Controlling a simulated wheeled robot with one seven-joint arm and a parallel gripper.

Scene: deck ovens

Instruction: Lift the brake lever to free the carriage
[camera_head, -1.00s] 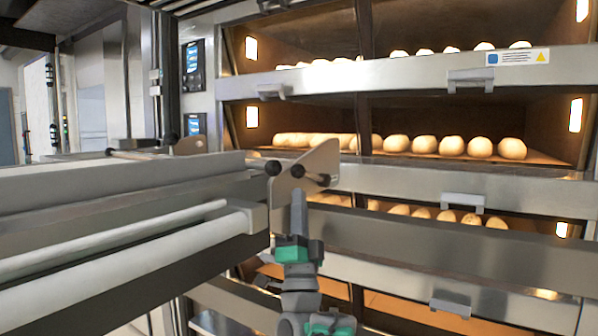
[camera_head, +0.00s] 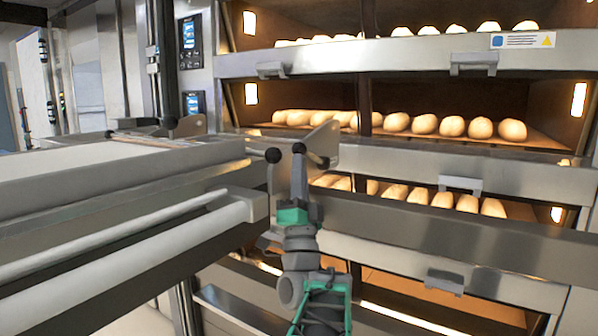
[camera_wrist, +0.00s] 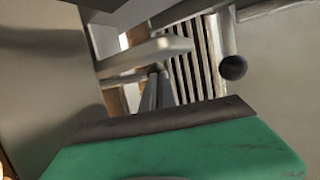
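The carriage (camera_head: 215,218) is the long pale bed on the left. At its right end stands a metal end plate (camera_head: 328,140) with dark round knobs (camera_head: 273,155) around it. I cannot tell surely which knob ends the brake lever. My gripper (camera_head: 298,160) points up in front of the end plate, close to a dark knob (camera_head: 298,148); contact is unclear. In the wrist view, my narrow fingers (camera_wrist: 156,90) are close together beneath a flat metal bar (camera_wrist: 150,52). A dark-ended round rod (camera_wrist: 233,66) is to their right. Whether they grip anything is hidden.
The deck oven fills the right, with buns (camera_head: 440,125) on several decks and a steel front ledge (camera_head: 450,210) behind my gripper. Control panels (camera_head: 190,35) are at upper left. The carriage's side rails (camera_head: 120,240) lie close to my arm's left.

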